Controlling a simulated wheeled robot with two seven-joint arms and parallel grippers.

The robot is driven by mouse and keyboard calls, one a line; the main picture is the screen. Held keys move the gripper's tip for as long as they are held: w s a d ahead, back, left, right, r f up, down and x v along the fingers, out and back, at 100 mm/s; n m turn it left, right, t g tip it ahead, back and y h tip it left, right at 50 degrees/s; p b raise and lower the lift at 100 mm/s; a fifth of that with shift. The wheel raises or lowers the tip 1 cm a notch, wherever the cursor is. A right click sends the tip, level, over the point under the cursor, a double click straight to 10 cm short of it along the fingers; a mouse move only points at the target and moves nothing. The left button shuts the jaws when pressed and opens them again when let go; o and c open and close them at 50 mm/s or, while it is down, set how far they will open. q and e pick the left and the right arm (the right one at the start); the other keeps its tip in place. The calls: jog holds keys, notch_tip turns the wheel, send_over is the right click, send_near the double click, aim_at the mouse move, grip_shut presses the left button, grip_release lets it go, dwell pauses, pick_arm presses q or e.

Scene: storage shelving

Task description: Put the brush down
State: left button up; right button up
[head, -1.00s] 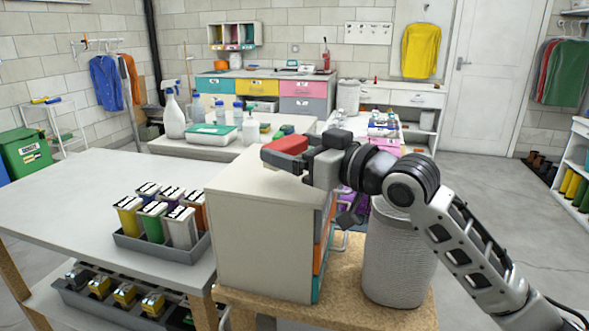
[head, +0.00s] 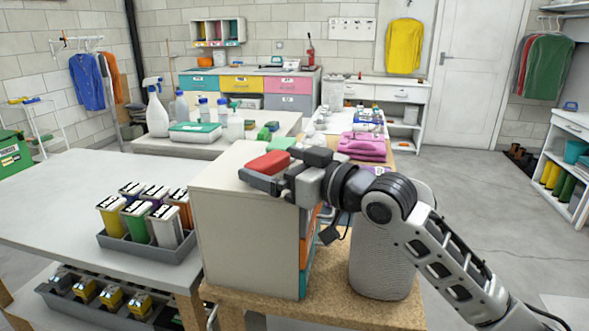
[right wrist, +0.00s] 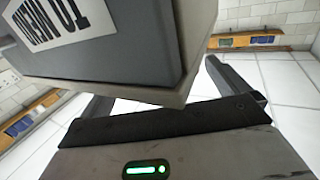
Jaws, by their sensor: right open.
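The brush appears to be the red-topped block (head: 265,163) at the fingers of my right gripper (head: 268,175), over the top of the pale cabinet (head: 235,180). Whether it rests fully on that top is hard to tell. My right gripper is open, its fingers around the block. In the right wrist view, a dark grey block with a printed label (right wrist: 110,50) and a paler edge lies ahead of the spread fingers (right wrist: 170,95); I cannot tell whether it is the same block. My left gripper is not in view.
A woven grey bin (head: 380,260) stands right of the cabinet on a wooden bench (head: 325,310). A grey tray of coloured containers (head: 180,252) sits on the left table (head: 70,190). Bottles and a green-lidded box (head: 195,128) stand behind. The left table is mostly clear.

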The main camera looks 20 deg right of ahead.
pick_arm(q)
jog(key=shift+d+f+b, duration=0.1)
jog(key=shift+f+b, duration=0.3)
jog(key=shift+b, duration=0.8)
pick_arm(e)
jog(key=v, duration=1.2)
jog(key=shift+f, duration=0.1)
